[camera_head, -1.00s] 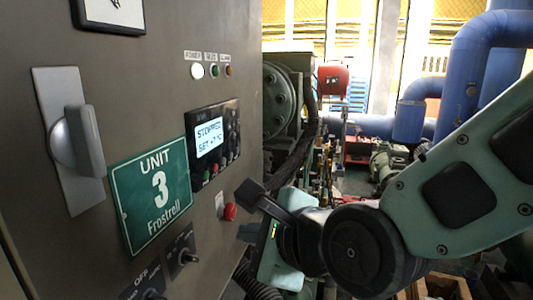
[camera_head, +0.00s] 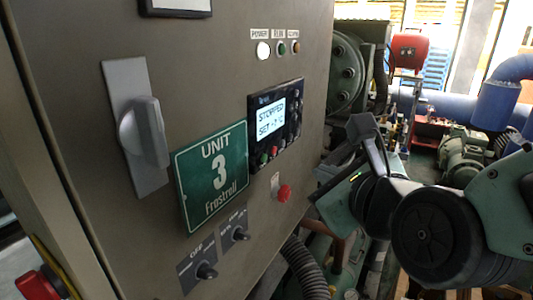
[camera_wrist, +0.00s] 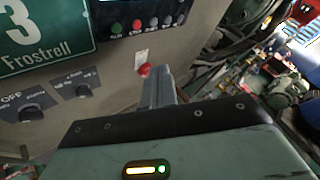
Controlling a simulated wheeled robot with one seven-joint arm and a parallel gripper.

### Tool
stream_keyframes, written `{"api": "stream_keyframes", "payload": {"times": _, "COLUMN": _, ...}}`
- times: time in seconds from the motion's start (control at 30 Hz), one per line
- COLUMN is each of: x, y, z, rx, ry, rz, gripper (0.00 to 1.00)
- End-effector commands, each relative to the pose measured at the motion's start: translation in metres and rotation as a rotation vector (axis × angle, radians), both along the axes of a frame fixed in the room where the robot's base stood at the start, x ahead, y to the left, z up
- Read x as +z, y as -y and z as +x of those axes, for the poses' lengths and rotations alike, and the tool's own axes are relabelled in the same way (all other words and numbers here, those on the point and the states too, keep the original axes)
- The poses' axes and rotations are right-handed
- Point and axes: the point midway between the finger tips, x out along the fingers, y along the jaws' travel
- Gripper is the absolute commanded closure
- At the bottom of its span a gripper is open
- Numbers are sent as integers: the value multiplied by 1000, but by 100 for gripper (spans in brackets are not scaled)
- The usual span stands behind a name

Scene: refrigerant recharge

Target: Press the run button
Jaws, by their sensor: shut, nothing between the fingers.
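The controller (camera_head: 275,122) is a black keypad unit on the grey cabinet. Its lit screen (camera_head: 271,120) reads STOPPED and a SET value. Small buttons line its lower edge; a green one (camera_head: 263,158), probably run, sits beside a red one (camera_head: 273,151). In the wrist view the green button (camera_wrist: 116,28) shows at the top; its label is too small to read. My gripper (camera_head: 326,173) is shut and empty, right of and below the controller, apart from the keypad. Its fingers (camera_wrist: 160,88) also show in the wrist view.
A red mushroom button (camera_head: 284,192) sticks out below the controller, near my fingers in the picture. Two black rotary knobs (camera_head: 207,270) and a large grey handle (camera_head: 147,130) also protrude. A black corrugated hose (camera_head: 306,268) runs below. Pipes and machinery stand behind at right.

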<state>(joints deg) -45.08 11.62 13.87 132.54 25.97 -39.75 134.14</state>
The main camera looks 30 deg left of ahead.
Motion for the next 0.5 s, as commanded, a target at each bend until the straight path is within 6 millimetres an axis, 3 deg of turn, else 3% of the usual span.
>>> {"api": "stream_keyframes", "payload": {"times": 0.3, "x": 3, "y": -45, "z": 2, "rx": 2, "ry": -2, "rz": -2, "gripper": 100}}
{"api": "stream_keyframes", "payload": {"times": 0.5, "x": -1, "y": -63, "z": 5, "rx": 0, "ry": 0, "rz": -1, "gripper": 100}}
